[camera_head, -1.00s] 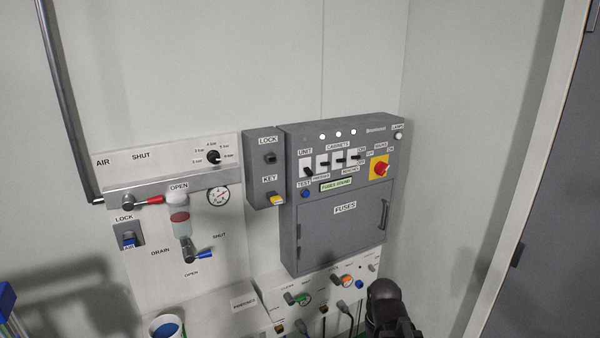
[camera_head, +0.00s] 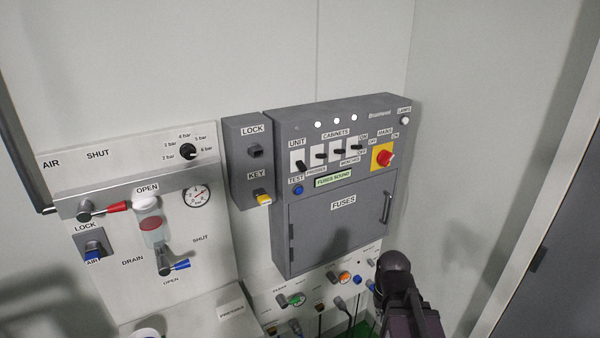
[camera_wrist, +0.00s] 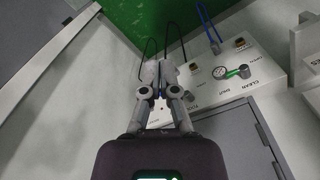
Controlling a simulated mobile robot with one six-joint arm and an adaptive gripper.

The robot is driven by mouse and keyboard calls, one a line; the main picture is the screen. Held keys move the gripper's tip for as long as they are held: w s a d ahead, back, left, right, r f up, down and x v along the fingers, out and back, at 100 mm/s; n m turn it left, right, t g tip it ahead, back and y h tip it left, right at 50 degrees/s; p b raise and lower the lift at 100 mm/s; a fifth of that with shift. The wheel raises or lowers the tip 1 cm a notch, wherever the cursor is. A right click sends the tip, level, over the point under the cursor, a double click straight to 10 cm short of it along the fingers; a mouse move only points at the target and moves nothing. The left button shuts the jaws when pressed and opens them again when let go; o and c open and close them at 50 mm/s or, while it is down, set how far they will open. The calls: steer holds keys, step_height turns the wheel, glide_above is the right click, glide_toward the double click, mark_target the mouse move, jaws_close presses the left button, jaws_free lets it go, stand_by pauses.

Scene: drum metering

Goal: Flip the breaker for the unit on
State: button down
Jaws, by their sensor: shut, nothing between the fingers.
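The grey breaker box (camera_head: 335,185) hangs on the wall in the head view. Its row of breakers has the one labelled UNIT (camera_head: 299,163) at the far left, with its black lever low, as in a down position. The cabinet breakers (camera_head: 336,152) stand to its right. My gripper (camera_wrist: 161,92) shows in the wrist view with its fingers together and empty. It points toward the lower panel, not at the breakers. In the head view part of my arm shows at the lower right, below and right of the box; the fingertips cannot be made out there.
A red mains switch on a yellow plate (camera_head: 384,158) sits right of the breakers. The fuse door (camera_head: 338,222) has a protruding handle. A lock box with a yellow key (camera_head: 263,198) and an air panel (camera_head: 60,180) are at left. A lower panel (camera_wrist: 236,75) carries cables.

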steer(key=shift+r, duration=0.1)
stand_by(0.3)
steer(key=n+t+h+p, duration=1)
steer(key=n+p, duration=0.8)
steer(key=n, duration=0.4)
glide_toward(301, 166)
step_height(301, 166, down, 3)
steer(key=a, duration=0.2)
steer(key=shift+s+d+r+g+h, duration=0.1)
steer(key=shift+d+r+g+h, duration=0.05)
steer(key=shift+d+g+h, duration=0.2)
steer(key=shift+b, duration=0.35)
steer(key=shift+b+x, duration=1.45)
steer(key=shift+x, duration=3.55)
steer(key=shift+r, duration=0.1)
